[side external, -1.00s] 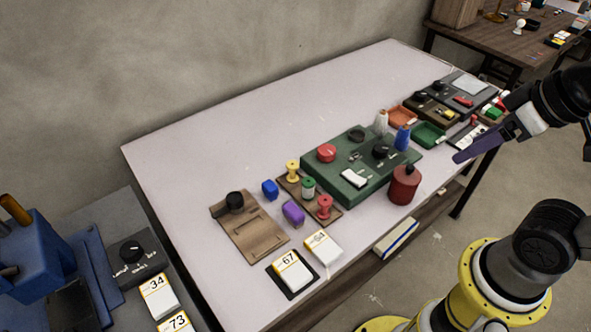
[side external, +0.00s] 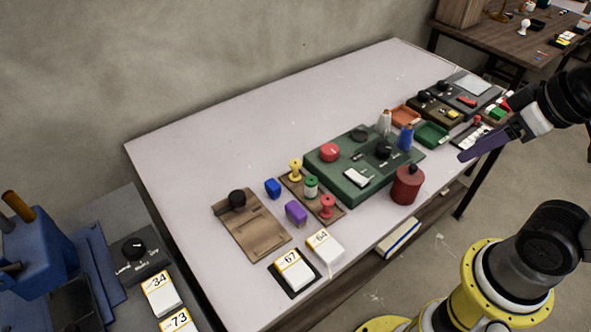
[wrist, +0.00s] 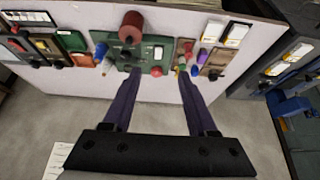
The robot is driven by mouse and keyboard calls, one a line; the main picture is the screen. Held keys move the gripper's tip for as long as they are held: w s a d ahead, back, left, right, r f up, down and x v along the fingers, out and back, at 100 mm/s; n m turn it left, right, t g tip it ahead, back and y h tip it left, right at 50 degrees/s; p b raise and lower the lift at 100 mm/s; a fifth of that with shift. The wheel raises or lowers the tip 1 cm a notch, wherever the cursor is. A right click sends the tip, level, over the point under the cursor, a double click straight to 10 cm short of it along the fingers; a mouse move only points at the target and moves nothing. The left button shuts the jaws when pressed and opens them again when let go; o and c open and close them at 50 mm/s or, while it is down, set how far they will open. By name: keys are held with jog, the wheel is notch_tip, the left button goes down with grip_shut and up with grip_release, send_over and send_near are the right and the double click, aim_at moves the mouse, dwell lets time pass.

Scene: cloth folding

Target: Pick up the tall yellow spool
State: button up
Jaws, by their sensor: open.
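The tall yellow spool (side external: 296,170) stands upright at the far end of a small wooden board (side external: 338,211), in a row with a green-and-white spool (side external: 311,187) and a red spool (side external: 327,206). In the wrist view the yellow spool (wrist: 194,71) shows small beside the right fingertip. My gripper (side external: 466,157) has purple fingers and is off the table's right side in the side view, well away from the spool. In the wrist view my gripper (wrist: 158,71) has its fingers wide apart with nothing between them close by.
Number cards (side external: 294,270) lie near the front edge. The table's far half (side external: 260,120) is clear.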

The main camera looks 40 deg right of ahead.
dwell(0.3)
jog(key=w+r+n, duration=0.4)
jog(key=r+n, duration=0.2)
jog(key=n+g, duration=0.5)
jog(key=n, duration=0.8)
send_over(295, 163)
notch_tip(295, 163, down, 18)
jog(key=r, duration=0.1)
jog(key=shift+g, duration=0.3)
notch_tip(295, 163, down, 11)
jog(key=shift+d+f, duration=0.15)
jog(key=shift+f, duration=3)
